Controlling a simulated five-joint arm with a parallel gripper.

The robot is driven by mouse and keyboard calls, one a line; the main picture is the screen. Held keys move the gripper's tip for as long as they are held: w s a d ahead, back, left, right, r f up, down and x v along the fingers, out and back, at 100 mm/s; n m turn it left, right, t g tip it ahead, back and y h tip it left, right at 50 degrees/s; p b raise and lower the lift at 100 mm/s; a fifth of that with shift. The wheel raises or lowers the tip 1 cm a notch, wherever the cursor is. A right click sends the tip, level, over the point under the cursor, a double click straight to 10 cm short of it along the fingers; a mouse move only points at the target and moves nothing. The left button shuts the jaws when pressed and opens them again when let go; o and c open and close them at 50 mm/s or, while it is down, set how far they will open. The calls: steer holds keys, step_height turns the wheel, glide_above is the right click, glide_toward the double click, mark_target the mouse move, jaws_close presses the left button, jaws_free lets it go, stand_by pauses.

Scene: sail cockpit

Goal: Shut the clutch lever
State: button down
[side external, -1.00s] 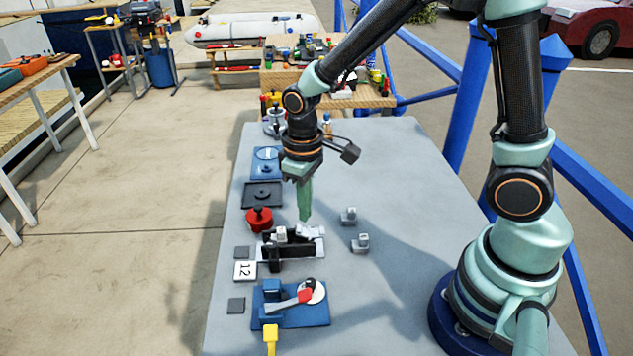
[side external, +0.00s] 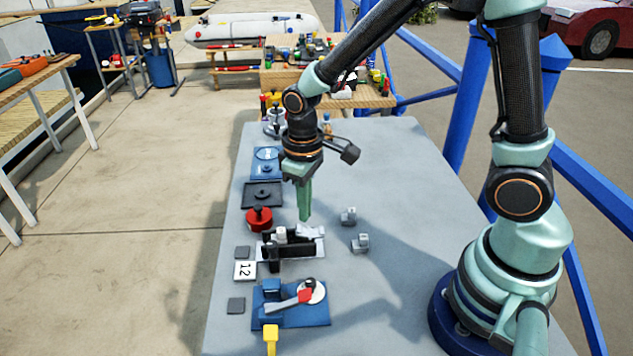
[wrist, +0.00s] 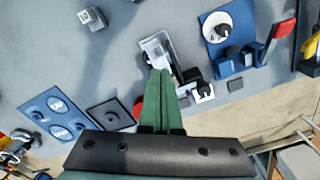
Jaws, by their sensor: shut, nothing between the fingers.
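The clutch (side external: 288,252) is a black and silver device on a pale base plate on the grey table. A silver part (side external: 311,231) lies at its back right, and I cannot tell for certain which part is the lever. In the wrist view the clutch's pale plate (wrist: 154,42) shows just beyond my fingertips. My gripper (side external: 307,218) points down, shut and empty, with its tips close to the silver part. It also shows in the wrist view (wrist: 160,72), where the green fingers hide part of the clutch. I cannot tell whether they touch it.
A red-topped round piece (side external: 259,219) stands at the back left of the clutch. A blue plate (side external: 318,317) with a dial and red-tipped lever lies in front. Two small grey blocks (side external: 348,215) (side external: 360,243) sit to the right. The table's right middle is clear.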

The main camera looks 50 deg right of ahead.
steer(key=shift+f, duration=1.5)
stand_by(0.7)
step_height(320, 180, up, 7)
stand_by(0.9)
steer(key=shift+r, duration=0.15)
step_height(320, 180, up, 6)
steer(key=m+t, duration=0.1)
steer(key=t, duration=0.1)
glide_above(306, 232)
steer(key=s+d, duration=0.1)
steer(key=d, duration=0.2)
steer(key=s+d+r+m+t, duration=0.2)
steer(key=s+d+r+t, duration=0.1)
steer(key=r, duration=0.3)
steer(key=shift+s+t, duration=0.3)
steer(key=shift+s, duration=0.6)
